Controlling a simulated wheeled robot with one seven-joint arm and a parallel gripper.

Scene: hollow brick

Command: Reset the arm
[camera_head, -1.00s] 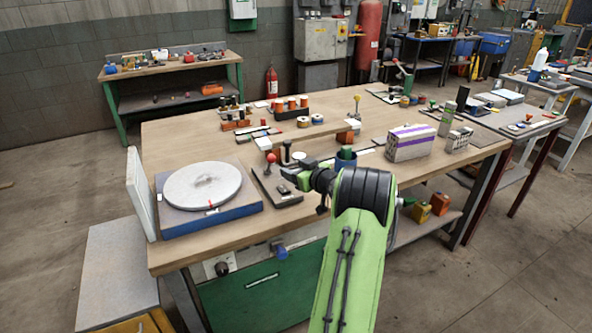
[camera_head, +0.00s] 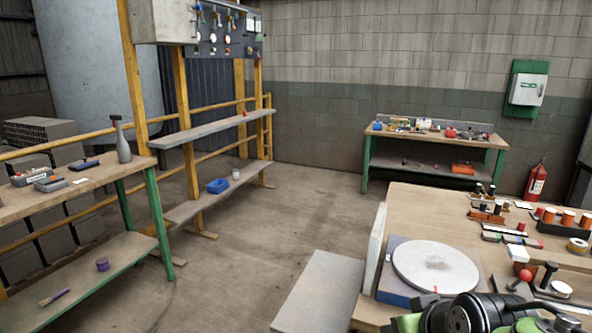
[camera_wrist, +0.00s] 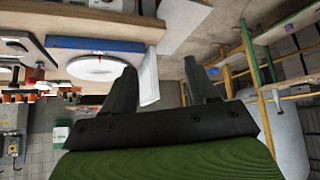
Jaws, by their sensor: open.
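My gripper (camera_wrist: 161,70) shows in the wrist view with its two dark fingers spread apart, open and with nothing held between them. The workbench behind appears upside down in that view. In the head view only a black and green part of my arm shows at the bottom right, in front of the workbench (camera_head: 420,205). The gripper's fingers cannot be made out there.
A white round plate on a blue base (camera_head: 400,290) and an upright white panel (camera_head: 374,250) stand at the workbench's left end. A grey cabinet top (camera_head: 318,285) is beside it. Left are a green-legged table (camera_head: 100,178) and a yellow-post shelf (camera_head: 215,130). Open floor lies between.

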